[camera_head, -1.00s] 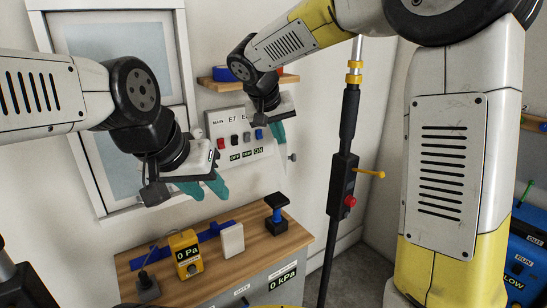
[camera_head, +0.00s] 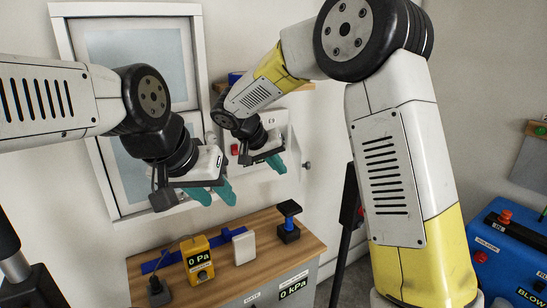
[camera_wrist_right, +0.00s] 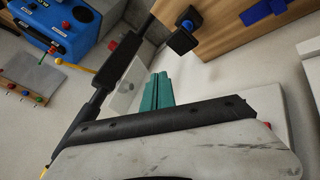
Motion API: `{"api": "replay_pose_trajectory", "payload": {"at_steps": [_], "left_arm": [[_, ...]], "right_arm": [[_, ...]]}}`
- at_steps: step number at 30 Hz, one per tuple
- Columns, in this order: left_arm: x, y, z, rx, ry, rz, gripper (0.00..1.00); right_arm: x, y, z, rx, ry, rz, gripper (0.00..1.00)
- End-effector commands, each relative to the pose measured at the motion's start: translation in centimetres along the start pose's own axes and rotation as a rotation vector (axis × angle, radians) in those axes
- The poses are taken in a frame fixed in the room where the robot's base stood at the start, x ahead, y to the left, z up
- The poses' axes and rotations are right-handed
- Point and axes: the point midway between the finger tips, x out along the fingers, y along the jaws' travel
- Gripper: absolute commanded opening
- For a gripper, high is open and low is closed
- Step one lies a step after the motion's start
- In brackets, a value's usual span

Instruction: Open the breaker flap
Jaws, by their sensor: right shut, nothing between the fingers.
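The white breaker panel (camera_head: 282,118) is on the wall behind my right gripper, which hides much of it. A red switch (camera_head: 234,149) shows at its left, and a grey knob (camera_head: 307,166) sticks out at its lower right. I cannot clearly make out the flap or its angle. My right gripper (camera_head: 276,163) is in front of the panel's lower part; its teal fingers (camera_wrist_right: 160,89) are together and empty in the right wrist view. I cannot tell whether they touch the panel. My left gripper (camera_head: 212,194) is to the left and lower, its teal fingers apart and empty.
A wooden bench (camera_head: 262,226) below holds a yellow gauge box (camera_head: 197,259), a white block (camera_head: 244,248) and a black press-like device (camera_head: 289,222). A black pole (camera_head: 346,225) stands right of the bench. A blue machine (camera_head: 510,255) is at far right.

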Motion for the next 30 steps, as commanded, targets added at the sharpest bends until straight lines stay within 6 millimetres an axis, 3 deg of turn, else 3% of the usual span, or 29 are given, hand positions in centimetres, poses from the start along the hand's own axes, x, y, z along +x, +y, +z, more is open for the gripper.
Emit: {"api": "replay_pose_trajectory", "payload": {"at_steps": [1,6,23,30], "left_arm": [[0.0,0.0,0.0,0.0,0.0,0.0,0.36],[0.0,0.0,0.0,0.0,0.0,0.0,0.36],[0.0,0.0,0.0,0.0,0.0,0.0,0.36],[0.0,0.0,0.0,0.0,0.0,0.0,0.36]], "right_arm": [[0.2,1.1,-0.2,0.007,0.002,0.0,0.0],[1.0,2.6,-0.1,0.006,0.002,-0.001,0.0],[1.4,3.4,-0.1,-0.003,0.006,-0.004,0.0],[2.4,5.6,0.1,-0.071,0.043,-0.041,0.0]]}}
